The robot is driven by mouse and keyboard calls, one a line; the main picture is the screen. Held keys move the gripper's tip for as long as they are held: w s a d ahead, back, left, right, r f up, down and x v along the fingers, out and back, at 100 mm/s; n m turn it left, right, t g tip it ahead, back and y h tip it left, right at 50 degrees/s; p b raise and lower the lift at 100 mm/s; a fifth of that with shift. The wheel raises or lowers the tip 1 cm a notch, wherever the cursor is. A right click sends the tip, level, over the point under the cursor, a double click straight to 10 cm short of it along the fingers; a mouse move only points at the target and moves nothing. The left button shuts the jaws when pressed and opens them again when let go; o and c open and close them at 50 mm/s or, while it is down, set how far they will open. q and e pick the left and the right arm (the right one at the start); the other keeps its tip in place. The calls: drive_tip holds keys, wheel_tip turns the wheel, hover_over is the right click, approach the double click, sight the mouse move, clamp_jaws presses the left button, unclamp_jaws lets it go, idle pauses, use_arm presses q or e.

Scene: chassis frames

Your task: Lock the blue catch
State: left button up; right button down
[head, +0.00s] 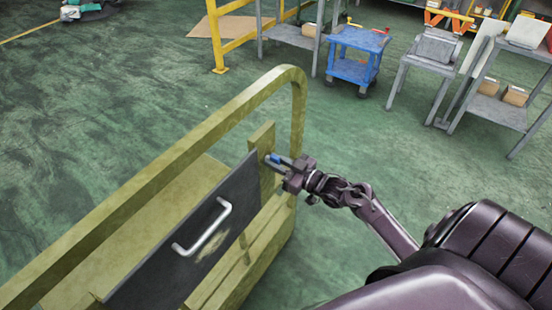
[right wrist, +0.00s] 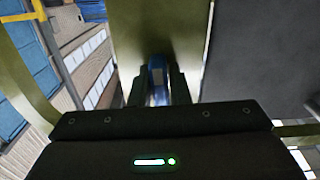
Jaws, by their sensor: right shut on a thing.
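The blue catch (head: 276,158) sits on the yellow-green post at the right end of the dark grey panel (head: 190,235). My right gripper (head: 279,161) is at the post and shut on the catch. In the right wrist view the blue catch (right wrist: 157,80) stands between the two dark fingers of my right gripper (right wrist: 158,92). The fingers hide part of the catch, and I cannot tell its exact angle. The panel has a silver handle (head: 203,232). My left gripper is not in view.
The yellow-green frame (head: 170,165) with a tall rounded rail surrounds the panel. Green floor (head: 120,100) lies open behind it. A blue cart (head: 355,60), grey tables and a yellow barrier (head: 217,45) stand farther back.

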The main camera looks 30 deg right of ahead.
drive_tip(key=shift+m, duration=0.5)
drive_tip(key=c, duration=1.4)
unclamp_jaws()
drive_tip(key=shift+s, duration=0.15)
drive_tip(key=b+v, duration=0.1)
drive_tip(key=v, duration=0.6)
drive_tip(key=shift+s, duration=0.3)
drive_tip(key=shift+d, duration=0.15)
drive_tip(key=shift+f, duration=0.1)
